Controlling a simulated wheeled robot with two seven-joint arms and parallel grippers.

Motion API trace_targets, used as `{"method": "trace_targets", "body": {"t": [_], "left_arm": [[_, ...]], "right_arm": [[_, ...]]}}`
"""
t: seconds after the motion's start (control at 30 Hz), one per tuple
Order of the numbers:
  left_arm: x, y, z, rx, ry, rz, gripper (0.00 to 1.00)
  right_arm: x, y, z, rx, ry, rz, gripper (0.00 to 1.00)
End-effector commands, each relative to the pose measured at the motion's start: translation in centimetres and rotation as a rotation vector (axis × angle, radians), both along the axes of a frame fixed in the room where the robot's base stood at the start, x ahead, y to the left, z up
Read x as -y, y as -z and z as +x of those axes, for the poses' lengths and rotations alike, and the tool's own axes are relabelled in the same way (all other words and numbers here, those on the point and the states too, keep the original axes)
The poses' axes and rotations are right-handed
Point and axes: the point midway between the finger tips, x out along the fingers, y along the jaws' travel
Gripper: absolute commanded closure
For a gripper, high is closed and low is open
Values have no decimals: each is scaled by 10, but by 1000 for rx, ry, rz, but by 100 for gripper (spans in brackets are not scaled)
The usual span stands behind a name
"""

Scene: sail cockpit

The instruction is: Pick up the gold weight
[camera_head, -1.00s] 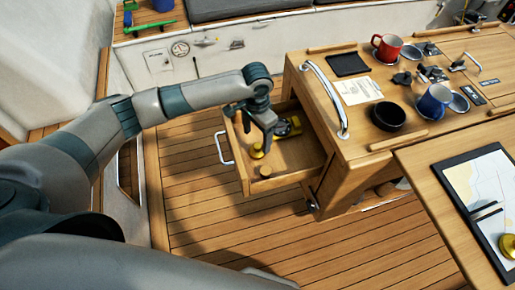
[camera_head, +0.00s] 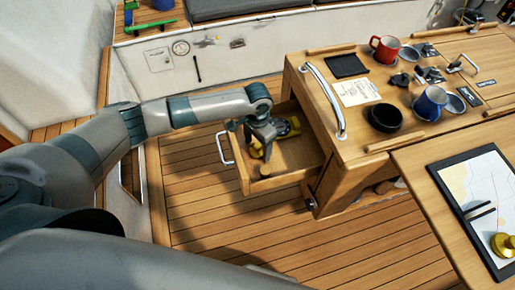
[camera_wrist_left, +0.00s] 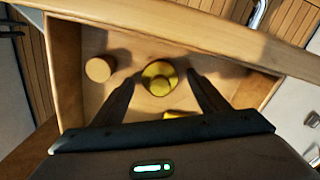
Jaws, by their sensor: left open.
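A gold weight (camera_wrist_left: 159,72) with a round knob lies in the open drawer (camera_wrist_left: 66,75). In the head view its edge (camera_head: 256,152) shows beside my gripper. My left gripper (camera_head: 267,158) reaches down into the drawer from above. In the left wrist view its fingers (camera_wrist_left: 162,80) are open, with the weight between and beyond their tips; I cannot tell whether they touch it. A second gold weight (camera_head: 506,245) sits on the chart at the right. My right gripper is not in view.
A small wooden cylinder (camera_wrist_left: 100,68) and a yellow-and-black object (camera_head: 289,127) are also in the drawer. The drawer's front panel and chrome handle (camera_head: 224,148) stand close to the gripper. Mugs and a black bowl (camera_head: 385,117) are on the table above.

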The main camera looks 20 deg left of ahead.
Motion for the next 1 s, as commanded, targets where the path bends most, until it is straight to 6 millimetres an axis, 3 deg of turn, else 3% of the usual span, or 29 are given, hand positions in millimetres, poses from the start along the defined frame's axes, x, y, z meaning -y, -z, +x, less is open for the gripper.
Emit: {"method": "trace_targets", "body": {"t": [0.37, 0.47, 0.6, 0.63, 1.0], "left_arm": [[0, 0, 0, 0, 0, 0, 32], [0, 0, 0, 0, 0, 0, 51], [0, 0, 0, 0, 0, 0, 85], [0, -1, 1, 2, 0, -1, 88], [0, -5, 1, 3, 1, -2, 88]], "right_arm": [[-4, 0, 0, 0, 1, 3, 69], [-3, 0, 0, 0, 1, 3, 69], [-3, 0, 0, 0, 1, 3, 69], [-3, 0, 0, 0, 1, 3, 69], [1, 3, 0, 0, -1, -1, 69]]}}
